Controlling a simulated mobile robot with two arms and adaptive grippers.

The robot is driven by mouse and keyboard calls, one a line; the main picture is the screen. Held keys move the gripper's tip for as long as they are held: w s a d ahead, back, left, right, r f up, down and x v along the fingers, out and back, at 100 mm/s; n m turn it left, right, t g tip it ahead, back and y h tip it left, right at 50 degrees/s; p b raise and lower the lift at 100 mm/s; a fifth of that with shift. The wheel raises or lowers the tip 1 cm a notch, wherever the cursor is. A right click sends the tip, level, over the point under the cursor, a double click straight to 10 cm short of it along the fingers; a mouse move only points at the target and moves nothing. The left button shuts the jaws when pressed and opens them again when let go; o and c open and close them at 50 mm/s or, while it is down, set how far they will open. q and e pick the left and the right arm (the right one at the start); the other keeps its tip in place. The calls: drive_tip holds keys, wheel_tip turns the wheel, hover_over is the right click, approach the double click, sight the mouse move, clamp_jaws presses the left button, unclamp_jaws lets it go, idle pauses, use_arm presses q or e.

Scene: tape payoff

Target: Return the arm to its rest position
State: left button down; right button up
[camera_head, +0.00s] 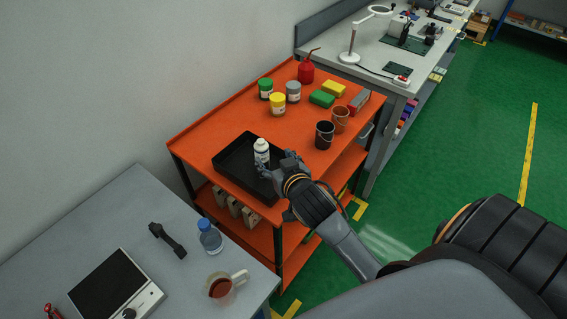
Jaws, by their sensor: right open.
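My right gripper (277,172) is at the front edge of the orange cart (220,133), over the right side of the black tray (229,161). It is open. A white bottle (261,150) stands upright in or over the tray, right beside the fingertips. I cannot tell whether the fingers touch it. My right arm reaches in from the lower right. My left gripper does not show.
On the cart stand green (265,88), yellow (278,103) and grey cans (293,91), a red oil can (306,70), and black (324,134) and brown buckets (340,119). The grey table (110,211) holds a blue-capped bottle (210,236) and a mug (222,287). Green floor lies right.

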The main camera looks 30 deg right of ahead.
idle(0.4)
drive_tip(key=s+a+f+n+g+y, duration=0.1)
drive_tip(key=s+a+f+g, duration=0.15)
drive_tip(key=s, duration=0.55)
drive_tip(key=s+a+f+n+g+y, duration=0.1)
drive_tip(key=s+a+f+n+g, duration=0.2)
drive_tip(key=s, duration=0.5)
drive_tip(key=s+a+f+g+y, duration=0.1)
drive_tip(key=s+a+f+g, duration=0.2)
drive_tip(key=s, duration=0.5)
wheel_tip(320, 180, down, 31)
drive_tip(key=s+d+g+b, duration=0.1)
drive_tip(key=s+g+b, duration=0.1)
drive_tip(key=g+b, duration=0.15)
drive_tip(key=s+d+f+b, duration=0.3)
drive_tip(key=s+f, duration=1.3)
drive_tip(key=f, duration=0.3)
drive_tip(key=shift+s+n+b, duration=0.2)
drive_tip(key=shift+n+b, duration=0.1)
drive_tip(key=shift+b, duration=0.05)
